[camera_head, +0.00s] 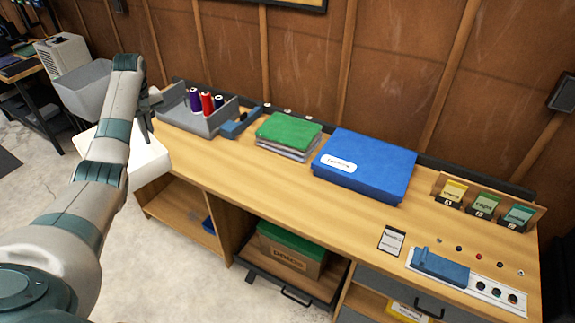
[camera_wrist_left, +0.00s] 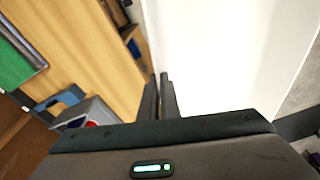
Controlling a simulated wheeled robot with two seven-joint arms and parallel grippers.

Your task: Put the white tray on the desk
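The white tray (camera_head: 150,158) is at the left end of the wooden desk (camera_head: 255,180), partly hidden behind my left arm. It appears raised and tilted, beyond the desk's front left edge. In the left wrist view the white tray (camera_wrist_left: 225,50) fills the upper right, beside the desk top (camera_wrist_left: 95,45). My left gripper (camera_head: 147,112) is at the tray's edge. In the left wrist view its fingers (camera_wrist_left: 160,97) are close together with the tray's rim between them. My right gripper is not in view.
A grey bin with thread spools (camera_head: 200,122) stands at the desk's back left, close to my gripper. A blue stapler-like tool (camera_head: 240,122), green-topped stack (camera_head: 288,132) and blue box (camera_head: 364,165) follow rightward. The desk's front left stretch is clear.

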